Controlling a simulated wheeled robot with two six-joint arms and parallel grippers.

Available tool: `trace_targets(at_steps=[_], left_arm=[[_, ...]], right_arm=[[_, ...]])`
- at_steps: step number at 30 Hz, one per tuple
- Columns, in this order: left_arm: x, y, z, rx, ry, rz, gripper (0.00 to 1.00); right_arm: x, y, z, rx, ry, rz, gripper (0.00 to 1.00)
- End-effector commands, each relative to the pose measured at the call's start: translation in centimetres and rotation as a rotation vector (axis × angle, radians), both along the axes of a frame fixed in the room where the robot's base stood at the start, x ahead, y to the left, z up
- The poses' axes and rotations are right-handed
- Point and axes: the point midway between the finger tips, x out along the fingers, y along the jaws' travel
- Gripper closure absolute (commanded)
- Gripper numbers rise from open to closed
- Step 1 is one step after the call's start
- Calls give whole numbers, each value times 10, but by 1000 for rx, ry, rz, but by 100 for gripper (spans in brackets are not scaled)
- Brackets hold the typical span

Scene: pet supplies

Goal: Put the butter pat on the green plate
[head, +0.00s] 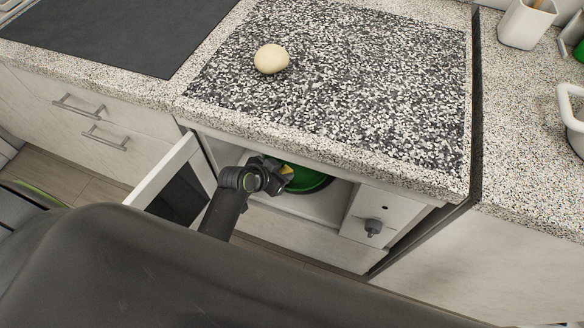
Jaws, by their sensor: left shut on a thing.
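The green plate (308,181) lies inside the open compartment under the counter, partly hidden by my left gripper and the counter edge. My left gripper (284,173) reaches in through the opening and is over the left part of the plate. It is shut on a small yellow thing (288,168), likely the butter pat, mostly hidden by the fingers. I cannot tell whether the yellow thing touches the plate. My right gripper is not in view.
The compartment's door (165,180) stands open on the left. A panel with a knob (373,227) is right of the opening. The speckled counter overhangs it. A pale round thing (271,59) rests on the dark speckled board (360,80). A white pot (572,118) stands at right.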

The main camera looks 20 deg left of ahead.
Motion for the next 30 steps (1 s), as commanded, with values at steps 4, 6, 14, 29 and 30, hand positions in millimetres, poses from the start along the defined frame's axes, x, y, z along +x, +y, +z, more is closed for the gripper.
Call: trace_targets(at_steps=[4,6,14,29,30], left_arm=[[22,-10,0,-1,1,0,97],[25,-12,-1,-1,0,1,97],[38,-17,-24,0,5,1,97],[38,-17,-39,0,1,1,97],[38,-17,-38,0,1,1,68]], right_arm=[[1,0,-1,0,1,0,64],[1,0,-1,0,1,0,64],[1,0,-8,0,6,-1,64],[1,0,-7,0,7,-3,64],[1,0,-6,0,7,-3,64]])
